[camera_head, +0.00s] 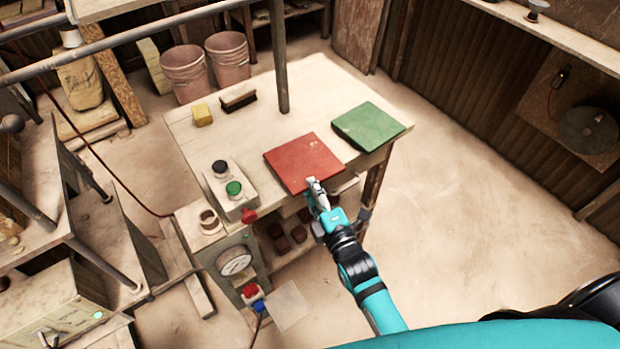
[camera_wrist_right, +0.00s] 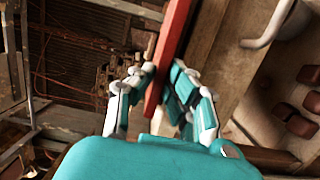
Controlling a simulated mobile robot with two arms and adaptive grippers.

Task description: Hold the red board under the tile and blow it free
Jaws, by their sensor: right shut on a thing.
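The red board (camera_head: 304,162) is a flat square at the table's front edge in the head view. My right gripper (camera_head: 317,186) is shut on its near edge. In the right wrist view the red board (camera_wrist_right: 168,60) shows edge-on between the two fingers of my right gripper (camera_wrist_right: 155,85). In the head view I cannot tell whether the board rests on the table or is just above it. My left gripper is not in view. I cannot make out the tile or the press plates for certain.
A green board (camera_head: 368,126) lies on the pale table (camera_head: 270,115) right of the red one. A box with black and green buttons (camera_head: 234,190) stands at the table's left. A yellow block (camera_head: 202,114), a brush (camera_head: 238,100) and a grey post (camera_head: 279,60) are behind. The right floor is clear.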

